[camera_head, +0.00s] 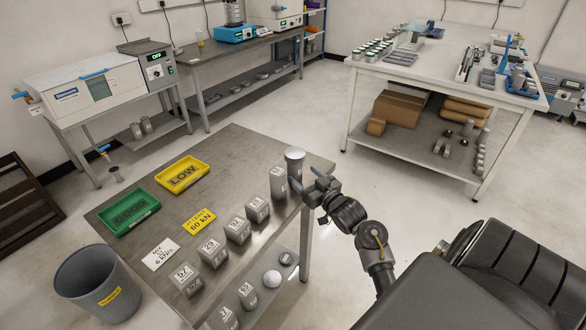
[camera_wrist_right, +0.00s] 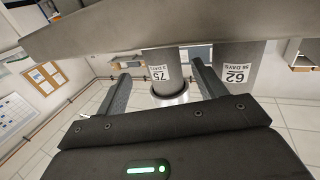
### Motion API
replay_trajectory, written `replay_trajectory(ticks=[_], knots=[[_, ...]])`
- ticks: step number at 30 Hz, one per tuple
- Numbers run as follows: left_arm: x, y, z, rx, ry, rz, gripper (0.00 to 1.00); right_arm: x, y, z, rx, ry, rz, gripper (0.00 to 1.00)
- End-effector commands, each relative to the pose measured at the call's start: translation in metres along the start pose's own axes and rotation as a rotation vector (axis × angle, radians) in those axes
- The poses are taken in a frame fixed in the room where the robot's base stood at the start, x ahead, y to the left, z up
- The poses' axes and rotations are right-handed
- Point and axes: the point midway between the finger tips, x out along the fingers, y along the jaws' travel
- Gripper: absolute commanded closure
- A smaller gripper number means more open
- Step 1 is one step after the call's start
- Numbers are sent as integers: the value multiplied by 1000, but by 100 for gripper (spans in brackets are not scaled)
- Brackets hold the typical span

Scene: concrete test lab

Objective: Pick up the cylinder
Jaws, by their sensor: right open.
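A grey metal-like cylinder (camera_head: 295,156) stands upright at the far right corner of the grey table (camera_head: 232,150). In the right wrist view, which is upside down, the cylinder (camera_wrist_right: 160,62) carries a white label reading 75, 3 days. My right gripper (camera_head: 318,187) is at the table's right edge, close to the cylinder. In the wrist view the open fingers of my right gripper (camera_wrist_right: 162,88) lie to either side of the cylinder, with gaps; I cannot tell how far they reach around it. My left gripper is not in view.
A block labelled 62, 56 days (camera_wrist_right: 238,62) stands close beside the cylinder. Several labelled cubes (camera_head: 238,230) line the table's right edge. A green GOOD tray (camera_head: 142,221), a yellow LOW tray (camera_head: 203,172) and a grey bin (camera_head: 83,292) are to the left. Open floor lies right.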

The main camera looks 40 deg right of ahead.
Motion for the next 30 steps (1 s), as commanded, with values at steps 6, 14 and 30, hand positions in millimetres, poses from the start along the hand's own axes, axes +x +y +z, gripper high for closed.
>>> replay_trajectory(ticks=[6,14,30], knots=[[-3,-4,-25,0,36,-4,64,9,-2,-2,2,1,-2,30],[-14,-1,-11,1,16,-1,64,46,-4,-2,2,0,-3,30],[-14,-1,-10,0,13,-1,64,54,-4,0,-1,0,-3,56]])
